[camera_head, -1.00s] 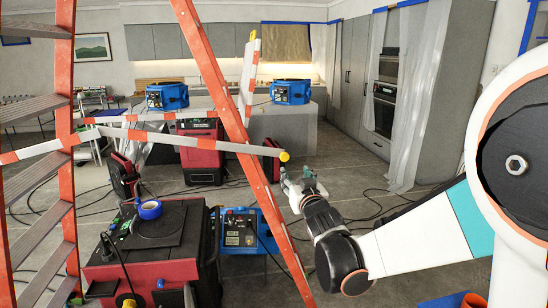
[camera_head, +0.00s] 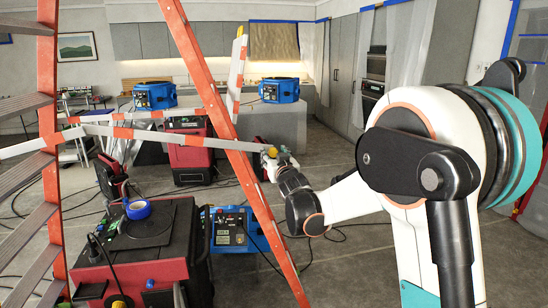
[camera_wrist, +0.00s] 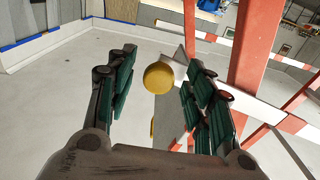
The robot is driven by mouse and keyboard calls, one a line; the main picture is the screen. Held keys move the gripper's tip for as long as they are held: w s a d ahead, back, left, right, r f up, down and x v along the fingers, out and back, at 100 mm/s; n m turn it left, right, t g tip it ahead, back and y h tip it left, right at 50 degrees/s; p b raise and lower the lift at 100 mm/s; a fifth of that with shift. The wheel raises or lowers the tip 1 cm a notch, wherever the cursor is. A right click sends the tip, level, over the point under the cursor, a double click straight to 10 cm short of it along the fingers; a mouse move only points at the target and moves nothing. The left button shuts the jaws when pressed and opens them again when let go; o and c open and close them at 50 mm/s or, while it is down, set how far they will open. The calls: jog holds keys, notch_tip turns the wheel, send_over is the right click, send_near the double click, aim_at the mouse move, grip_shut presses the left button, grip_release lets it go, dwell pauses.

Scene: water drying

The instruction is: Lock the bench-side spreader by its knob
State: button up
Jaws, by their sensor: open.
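The stepladder (camera_head: 196,70) has orange rails and grey steps. A red-and-white striped spreader bar (camera_head: 195,139) crosses its front rail and ends at a round yellow knob (camera_head: 271,152). My gripper (camera_head: 280,162) is at this knob, just right of the ladder's rail. In the wrist view the yellow knob (camera_wrist: 159,77) shows between my two open, green-padded fingers (camera_wrist: 160,90). The striped bar (camera_wrist: 250,105) runs behind the right finger.
A second striped spreader bar (camera_head: 150,115) lies farther back. A red-and-black case (camera_head: 150,245) with blue tape and a blue power unit (camera_head: 235,229) stand by the ladder's foot. Cables lie on the floor. Blue machines (camera_head: 278,90) stand on the counter behind.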

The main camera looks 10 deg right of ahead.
jog(key=shift+w, duration=0.2)
grip_shut()
notch_tip(320, 180, up, 4)
jog(key=n, duration=0.1)
jog(key=n+p, duration=0.1)
jog(key=shift+d+f+n+p, duration=0.15)
jog(key=shift+n+p, duration=0.15)
grip_release()
